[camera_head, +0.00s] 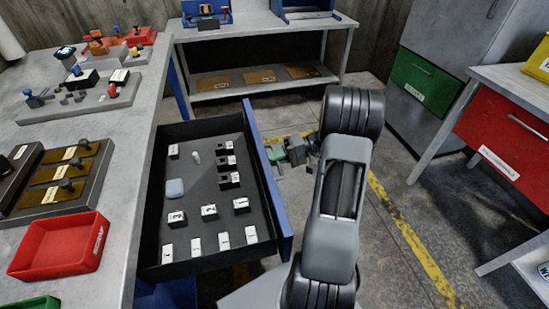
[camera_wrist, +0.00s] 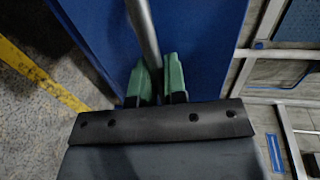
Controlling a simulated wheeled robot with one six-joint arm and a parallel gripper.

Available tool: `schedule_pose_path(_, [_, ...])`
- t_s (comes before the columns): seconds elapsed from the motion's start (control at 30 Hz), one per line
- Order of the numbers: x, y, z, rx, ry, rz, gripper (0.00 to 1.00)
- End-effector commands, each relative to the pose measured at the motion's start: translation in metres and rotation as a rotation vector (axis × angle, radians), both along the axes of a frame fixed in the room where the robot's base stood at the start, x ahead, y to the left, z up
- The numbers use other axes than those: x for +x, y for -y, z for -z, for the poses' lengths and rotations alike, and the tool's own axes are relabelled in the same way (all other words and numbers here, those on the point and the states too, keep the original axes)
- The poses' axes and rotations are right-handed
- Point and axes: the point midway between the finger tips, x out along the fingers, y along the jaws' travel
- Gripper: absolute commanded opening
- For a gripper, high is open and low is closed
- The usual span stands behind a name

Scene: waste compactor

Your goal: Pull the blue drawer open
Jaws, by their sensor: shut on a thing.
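The blue drawer (camera_head: 268,185) stands pulled out from under the left workbench, its dark tray showing. Inside lie several small white and black blocks, a pale rounded block and a small upright peg. My gripper (camera_head: 285,152) is at the outer side of the blue front, near its middle. In the wrist view the two green fingers (camera_wrist: 158,82) are shut on a grey bar handle (camera_wrist: 143,30) in front of the blue drawer face (camera_wrist: 208,50). The handle is hidden in the head view.
The left workbench (camera_head: 112,200) holds a red tray (camera_head: 62,262) and several parts. A red drawer (camera_head: 505,135) and a green drawer (camera_head: 425,82) are at the right. A low shelf bench (camera_head: 265,85) stands at the back. Floor with yellow lines is free at right of my arm.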

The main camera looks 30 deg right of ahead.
Motion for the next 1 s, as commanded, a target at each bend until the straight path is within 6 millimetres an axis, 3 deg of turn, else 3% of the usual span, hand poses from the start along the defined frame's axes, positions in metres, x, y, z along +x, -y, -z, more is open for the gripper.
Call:
schedule_pose_path(0.27, [0.001, 0.001, -0.001, -0.001, 0.003, 0.001, 0.0])
schedule_pose_path(0.3, [0.001, 0.001, -0.001, -0.001, 0.003, 0.002, 0.16])
schedule_pose_path(0.5, [0.0, 0.001, -0.001, 0.0, 0.002, 0.003, 0.35])
schedule_pose_path(0.8, [-0.001, 0.004, -0.001, 0.0, 0.001, 0.003, 0.36])
schedule_pose_path(1.0, [-0.007, 0.028, -0.007, 0.0, 0.001, 0.006, 0.36])
